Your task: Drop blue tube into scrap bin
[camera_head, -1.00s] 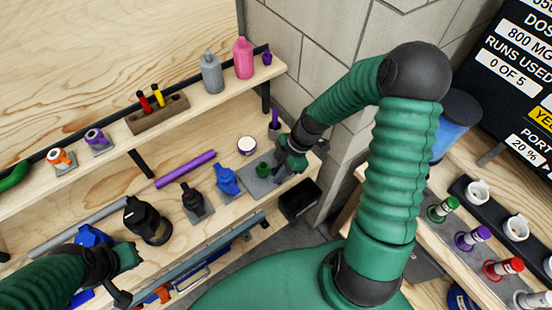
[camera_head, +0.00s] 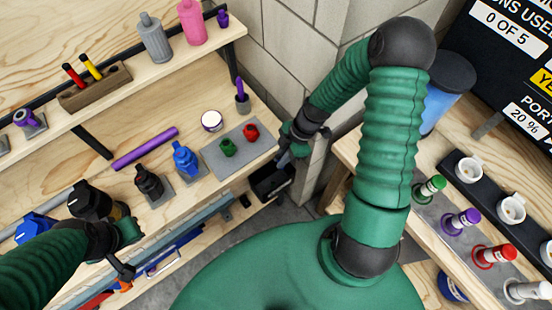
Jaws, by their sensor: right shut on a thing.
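My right gripper (camera_head: 289,157) is at the right end of the workbench, just past the grey pad and above the near edge of the black bin (camera_head: 272,183). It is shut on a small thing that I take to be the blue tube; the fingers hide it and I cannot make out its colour. The black bin sits low beside the bench end, and the gripper partly overlaps it. My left gripper (camera_head: 128,245) is at the front of the bench at the lower left, near a black-capped bottle (camera_head: 90,201). Its fingers are unclear.
The grey pad (camera_head: 215,160) bears a green piece (camera_head: 228,147) and a red piece (camera_head: 250,132). A blue bottle (camera_head: 185,158), dark bottle (camera_head: 148,181) and purple bar (camera_head: 145,148) stand or lie left. A concrete-block wall (camera_head: 285,50) rises behind.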

